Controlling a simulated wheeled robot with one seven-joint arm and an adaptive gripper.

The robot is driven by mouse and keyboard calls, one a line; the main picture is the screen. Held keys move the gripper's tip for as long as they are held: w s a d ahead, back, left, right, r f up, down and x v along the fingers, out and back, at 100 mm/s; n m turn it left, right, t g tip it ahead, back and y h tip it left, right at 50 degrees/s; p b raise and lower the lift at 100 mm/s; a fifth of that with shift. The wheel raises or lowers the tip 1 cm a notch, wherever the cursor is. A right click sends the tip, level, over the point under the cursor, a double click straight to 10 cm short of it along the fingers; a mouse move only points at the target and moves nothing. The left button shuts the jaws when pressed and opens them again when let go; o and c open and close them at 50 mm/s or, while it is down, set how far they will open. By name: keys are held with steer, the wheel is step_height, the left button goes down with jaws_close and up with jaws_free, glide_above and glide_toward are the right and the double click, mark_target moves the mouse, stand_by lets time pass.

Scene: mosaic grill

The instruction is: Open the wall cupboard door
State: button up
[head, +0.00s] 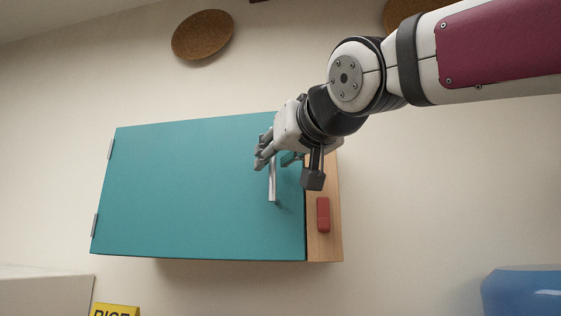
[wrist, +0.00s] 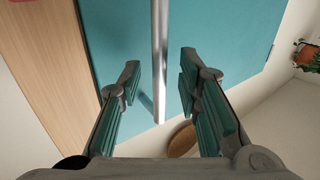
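The wall cupboard has a teal door (head: 185,190) with hinges on its left edge. The door looks shut against the wooden side (head: 330,240). A vertical silver bar handle (head: 272,185) is near the door's right edge, and its upper part is hidden by my gripper. My gripper (head: 276,160) is at the upper part of the handle with its fingers apart. In the wrist view the handle (wrist: 160,60) runs between the two open fingers (wrist: 160,88), touching neither. I cannot tell how deep it sits between them.
A red block-like piece (head: 323,215) is on the wooden side, right of the door. A round cork-like disc (head: 202,35) hangs on the wall above. A yellow box (head: 115,310) is at lower left and a blue rounded object (head: 523,292) at lower right. A plant (wrist: 308,55) shows in the wrist view.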

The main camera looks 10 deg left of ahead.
steer(key=shift+x, duration=0.9)
jaws_close()
steer(key=shift+s, duration=0.1)
